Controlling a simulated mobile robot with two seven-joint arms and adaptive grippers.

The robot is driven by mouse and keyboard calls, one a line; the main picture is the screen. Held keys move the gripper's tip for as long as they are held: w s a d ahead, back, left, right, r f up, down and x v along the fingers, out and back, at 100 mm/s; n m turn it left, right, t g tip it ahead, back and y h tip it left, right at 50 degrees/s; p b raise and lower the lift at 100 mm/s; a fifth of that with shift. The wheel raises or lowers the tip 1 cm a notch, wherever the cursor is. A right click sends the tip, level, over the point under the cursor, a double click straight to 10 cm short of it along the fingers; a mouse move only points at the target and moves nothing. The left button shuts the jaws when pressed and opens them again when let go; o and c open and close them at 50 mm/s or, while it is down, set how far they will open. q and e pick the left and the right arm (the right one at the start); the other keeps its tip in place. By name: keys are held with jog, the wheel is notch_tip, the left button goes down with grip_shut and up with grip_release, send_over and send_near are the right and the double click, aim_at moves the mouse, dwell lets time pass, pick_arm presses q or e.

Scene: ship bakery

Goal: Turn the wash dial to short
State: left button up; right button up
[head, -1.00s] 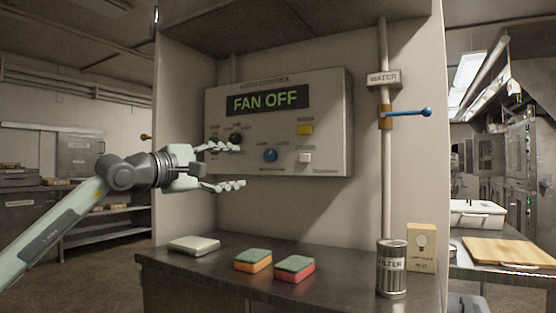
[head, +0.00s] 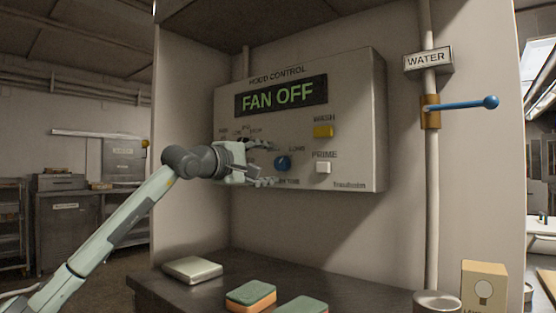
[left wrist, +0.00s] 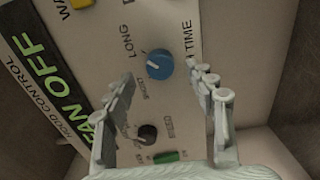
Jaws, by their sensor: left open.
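The wash dial is a round blue knob (head: 283,163) low in the middle of the grey hood control panel (head: 355,95). My left gripper (head: 272,164) is open and empty, just left of the dial in the head view. In the left wrist view its fingers (left wrist: 160,75) spread on either side of the dial, apparently not touching it.
The panel also has a "FAN OFF" display (head: 280,97), a yellow wash button (head: 323,131), a white prime button (head: 323,168) and a black knob (left wrist: 147,133). A blue-handled water valve (head: 465,104) juts out at right. Sponges (head: 251,296) lie on the counter below.

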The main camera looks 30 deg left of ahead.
aim_at(279, 164)
pick_arm(q)
jog(key=shift+w+d+p, duration=0.15)
jog(key=shift+w+p, duration=0.15)
jog(key=shift+w, duration=1.25)
pick_arm(e)
jog(key=shift+x, duration=1.05)
pick_arm(q)
jog(key=shift+c, duration=0.6)
pick_arm(e)
jog(key=shift+s+a, duration=0.1)
jog(key=shift+a, duration=0.05)
pick_arm(q)
jog(key=c, duration=1)
jog(key=shift+c, duration=0.2)
